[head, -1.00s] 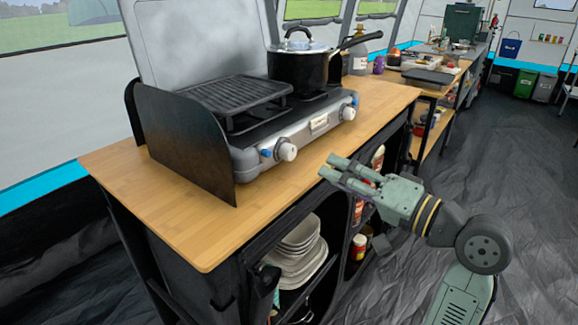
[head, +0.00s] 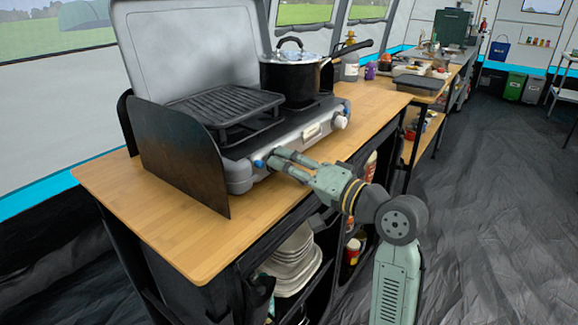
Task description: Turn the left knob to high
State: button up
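The camping stove (head: 290,139) stands on the wooden counter. Its left knob shows only as a bit of blue base (head: 259,163) on the front left of the stove; its white part is hidden by my gripper. My gripper (head: 273,158) is at this knob, its two fingers pointing left at the stove front with a small gap between them. Whether they press on the knob cannot be told. The right knob (head: 341,122) is white with a blue base and is in plain view, clear of my gripper.
A black pot (head: 290,77) with a lid sits on the right burner, its handle reaching right. A grill plate (head: 228,104) covers the left burner. A dark side panel (head: 180,155) stands left of the knob. The counter (head: 185,238) in front is bare; plates (head: 292,262) are on the shelf below.

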jog(key=shift+c, duration=0.2)
grip_shut()
jog(key=shift+f+b, duration=0.1)
jog(key=shift+b, duration=0.25)
jog(key=shift+f+n+b, duration=0.15)
jog(key=shift+n+b, duration=0.8)
jog(key=shift+n, duration=0.15)
jog(key=n+b, duration=0.4)
jog(key=shift+f+n+y, duration=0.1)
jog(key=shift+n+y, duration=0.2)
jog(key=n+b, duration=0.4)
jog(key=shift+n, duration=0.3)
jog(key=shift+w+d+n+y+b, duration=0.1)
jog(key=shift+n+y+b, duration=0.3)
jog(key=shift+n+b, duration=1)
jog(key=shift+r, duration=0.2)
